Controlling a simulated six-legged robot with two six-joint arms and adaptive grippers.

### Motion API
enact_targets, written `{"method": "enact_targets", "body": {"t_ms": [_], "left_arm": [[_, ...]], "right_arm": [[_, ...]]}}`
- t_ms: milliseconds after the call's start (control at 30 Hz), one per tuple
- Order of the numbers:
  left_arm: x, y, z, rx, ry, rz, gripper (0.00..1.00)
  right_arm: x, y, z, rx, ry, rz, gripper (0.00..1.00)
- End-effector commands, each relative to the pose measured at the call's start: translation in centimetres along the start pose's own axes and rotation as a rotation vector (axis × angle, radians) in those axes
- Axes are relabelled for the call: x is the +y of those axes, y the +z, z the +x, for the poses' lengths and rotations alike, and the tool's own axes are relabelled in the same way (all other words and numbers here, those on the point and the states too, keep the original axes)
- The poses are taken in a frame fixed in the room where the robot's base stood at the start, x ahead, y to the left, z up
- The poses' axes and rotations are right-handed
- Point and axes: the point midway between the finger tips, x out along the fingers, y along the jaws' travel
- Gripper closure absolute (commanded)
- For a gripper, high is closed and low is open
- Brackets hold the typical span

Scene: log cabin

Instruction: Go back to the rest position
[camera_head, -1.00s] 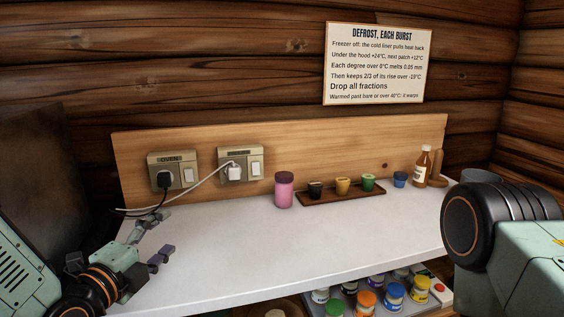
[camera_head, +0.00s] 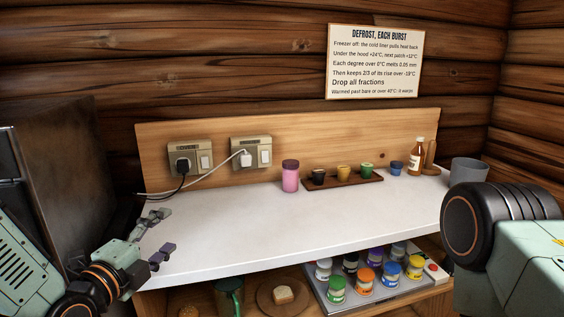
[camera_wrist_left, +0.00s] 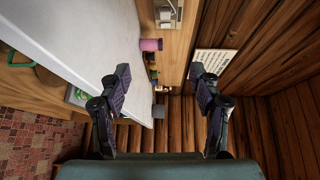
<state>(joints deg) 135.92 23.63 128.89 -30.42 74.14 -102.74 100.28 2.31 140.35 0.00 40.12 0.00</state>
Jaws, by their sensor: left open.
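My left gripper (camera_head: 162,236) is at the lower left in the head view, in front of the left end of the white counter (camera_head: 300,225). Its fingers are apart with nothing between them. In the left wrist view the two dark fingers of my left gripper (camera_wrist_left: 162,82) are spread wide and empty, with the counter (camera_wrist_left: 85,35) to the left and the log wall beyond. My right arm shows at the right edge of the head view, but its gripper is out of sight.
A pink jar (camera_head: 290,176), a wooden tray (camera_head: 344,183) of small cups, a blue cup (camera_head: 396,168) and a brown bottle (camera_head: 416,156) stand along the counter's back. Two outlets hold plugs. A lower shelf carries paint jars. A dark appliance (camera_head: 60,180) stands left.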

Motion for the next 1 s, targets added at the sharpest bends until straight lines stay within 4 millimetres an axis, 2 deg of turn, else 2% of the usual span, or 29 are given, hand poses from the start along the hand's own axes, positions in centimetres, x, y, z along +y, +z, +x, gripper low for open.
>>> {"method": "enact_targets", "body": {"t_ms": [367,467,567,767,867,1000], "left_arm": [[2.2,0.4,-0.1,-0.038,0.093,-0.392,0.36],[3.4,0.4,-0.5,-0.071,0.141,-0.539,0.36],[5.5,0.2,-1.2,-0.126,0.212,-0.723,0.36],[13.6,-1.3,-5.1,-0.349,0.426,-1.154,0.36],[18.6,-2.5,-8.5,-0.526,0.54,-1.35,0.36],[25.2,-4.5,-14.8,-0.826,0.677,-1.554,0.36]], "right_arm": [[0.0,0.0,0.0,-0.001,0.0,0.0,0.6],[0.0,0.0,0.0,0.0,0.0,0.0,0.6],[0.0,0.0,0.0,0.0,0.0,0.0,0.6],[0.0,0.1,0.3,-0.001,0.0,-0.001,0.6],[0.0,0.1,0.5,-0.001,0.0,0.0,0.6],[0.0,0.0,0.8,-0.001,0.0,0.0,0.6]]}}
